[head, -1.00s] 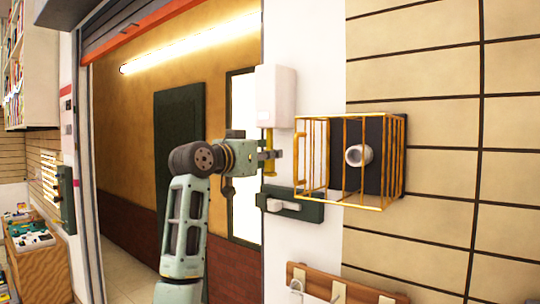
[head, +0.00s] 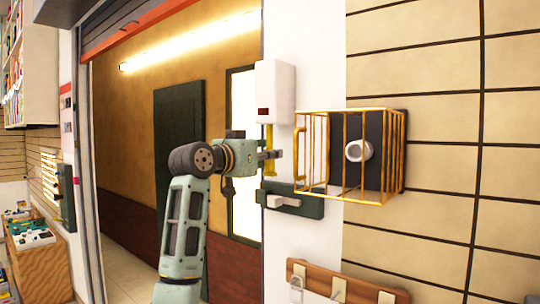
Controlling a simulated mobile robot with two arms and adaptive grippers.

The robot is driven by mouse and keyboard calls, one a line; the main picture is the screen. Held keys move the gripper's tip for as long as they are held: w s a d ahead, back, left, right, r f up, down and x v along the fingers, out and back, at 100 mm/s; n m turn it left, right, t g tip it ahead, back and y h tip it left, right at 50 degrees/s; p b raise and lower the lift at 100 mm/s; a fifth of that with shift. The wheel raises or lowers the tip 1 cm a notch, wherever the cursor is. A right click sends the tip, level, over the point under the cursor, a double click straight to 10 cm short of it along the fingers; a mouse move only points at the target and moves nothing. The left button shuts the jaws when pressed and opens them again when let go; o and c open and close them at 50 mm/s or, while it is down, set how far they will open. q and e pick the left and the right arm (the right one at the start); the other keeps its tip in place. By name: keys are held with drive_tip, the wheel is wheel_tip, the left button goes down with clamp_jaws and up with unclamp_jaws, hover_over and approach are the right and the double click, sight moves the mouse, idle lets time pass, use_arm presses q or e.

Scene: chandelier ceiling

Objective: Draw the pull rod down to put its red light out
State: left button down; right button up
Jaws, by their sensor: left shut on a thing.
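A white box (head: 276,90) is fixed to the white wall strip beside the doorway. A small dark red window (head: 264,111) shows low on its front and looks dim. The yellow pull rod (head: 269,135) hangs straight down from under the box. My left gripper (head: 271,155) reaches in from the left and is shut on the rod, below the box. The fingers hide part of the rod; its lower end (head: 270,172) shows beneath them. My right gripper is out of view.
Right of the rod, a yellow wire cage (head: 318,152) surrounds a white round knob (head: 358,151) on a dark panel. Just below the rod is a dark green plate with a white slider (head: 283,201). A wooden hook rail (head: 345,288) is lower right. The open doorway lies left.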

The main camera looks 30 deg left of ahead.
use_arm(q)
drive_tip(key=shift+r+p, duration=0.4)
drive_tip(key=shift+r, duration=0.1)
drive_tip(key=c, duration=1.6)
unclamp_jaws()
drive_tip(key=shift+o, duration=0.3)
drive_tip(key=o, duration=0.6)
drive_tip(key=s+b, duration=0.3)
drive_tip(key=s, duration=0.4)
drive_tip(key=shift+s+a, duration=0.3)
drive_tip(key=shift+a, duration=0.05)
